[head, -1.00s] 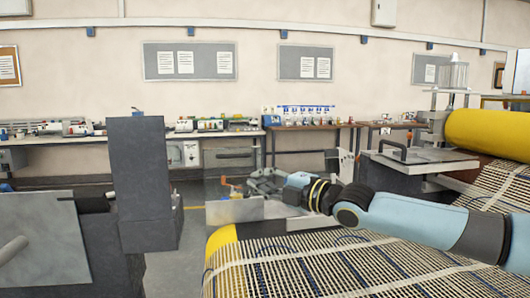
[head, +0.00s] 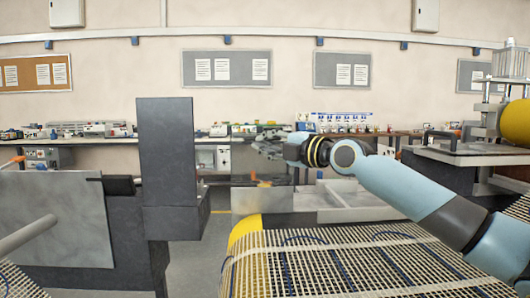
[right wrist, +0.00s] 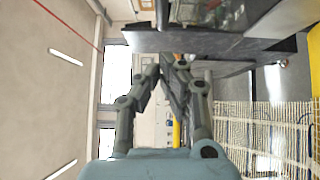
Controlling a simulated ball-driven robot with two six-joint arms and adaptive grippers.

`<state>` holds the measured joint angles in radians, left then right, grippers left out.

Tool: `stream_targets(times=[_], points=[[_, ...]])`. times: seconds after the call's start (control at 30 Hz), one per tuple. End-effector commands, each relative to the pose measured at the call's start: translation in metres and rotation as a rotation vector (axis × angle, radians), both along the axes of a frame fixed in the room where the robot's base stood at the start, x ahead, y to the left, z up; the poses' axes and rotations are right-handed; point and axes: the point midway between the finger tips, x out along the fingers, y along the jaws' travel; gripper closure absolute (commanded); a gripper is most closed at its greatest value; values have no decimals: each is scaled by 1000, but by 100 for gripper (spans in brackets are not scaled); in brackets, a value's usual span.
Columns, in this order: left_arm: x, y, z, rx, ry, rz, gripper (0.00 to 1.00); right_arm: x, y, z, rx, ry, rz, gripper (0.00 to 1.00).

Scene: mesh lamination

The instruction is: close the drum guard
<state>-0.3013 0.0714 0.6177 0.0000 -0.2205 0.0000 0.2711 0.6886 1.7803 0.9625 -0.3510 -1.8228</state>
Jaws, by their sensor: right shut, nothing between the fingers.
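A low grey metal panel (head: 259,200) stands beyond the mesh, with an orange part (head: 252,176) above its top edge. It may be the drum guard, but I cannot tell for sure. My right gripper (head: 264,147) is shut and empty, above and behind this panel in the head view. In the right wrist view its fingers (right wrist: 174,62) meet close to a dark grey plate (right wrist: 215,42). I cannot tell whether they touch it. A yellow drum (head: 243,230) shows at the mesh's left edge. My left gripper is not in view.
A tall dark block (head: 167,150) stands left of the gripper. A large grey panel (head: 55,220) with a black handle (head: 118,185) is at left. Mesh (head: 330,265) fills the front right. Another yellow drum (head: 516,122) and a handled plate (head: 460,150) are at right.

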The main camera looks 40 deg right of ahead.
Motion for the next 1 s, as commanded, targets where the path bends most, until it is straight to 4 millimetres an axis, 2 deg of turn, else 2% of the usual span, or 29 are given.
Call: stream_targets(times=[0.1, 0.3, 0.77, 1.0], points=[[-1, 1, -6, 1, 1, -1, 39, 17, -10, 1, 2, -2, -2, 100], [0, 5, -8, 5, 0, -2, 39, 31, -20, 3, -2, -1, -1, 100], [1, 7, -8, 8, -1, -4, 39, 34, -22, 4, 0, 1, -1, 100], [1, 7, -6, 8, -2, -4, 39, 42, -26, 8, 27, 46, 0, 100]])
